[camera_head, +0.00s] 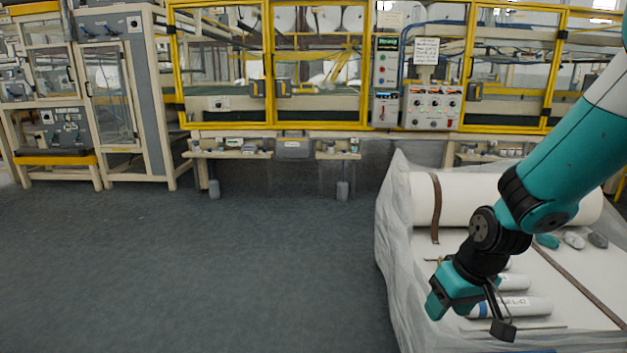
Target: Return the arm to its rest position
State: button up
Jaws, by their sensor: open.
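My arm (570,160), teal and black, reaches down from the upper right. My gripper (468,308) is at its end, over the front left part of a table covered in white plastic sheeting (397,240). The jaws are open and I see nothing held between them. A white cylinder with a blue band (520,307) lies just right of the gripper, partly behind it. Another white cylinder (514,282) lies behind that one. I cannot tell whether the gripper touches either of them.
A large white wadding roll (470,196) lies along the table's back, with a brown strap (436,208) over it. Small teal and grey items (573,239) lie at the right. Yellow-framed machinery (320,70) stands behind. The grey floor (200,270) to the left is clear.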

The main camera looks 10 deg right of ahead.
jog(key=s+a+r+n+g+y, duration=0.25)
jog(key=s+a+r+n, duration=0.35)
jog(key=s+a+r, duration=0.95)
notch_tip(320, 180, up, 21)
jog(key=s+p, duration=0.2)
jog(key=p, duration=2)
jog(key=shift+s+f, duration=0.15)
jog(key=shift+s, duration=0.25)
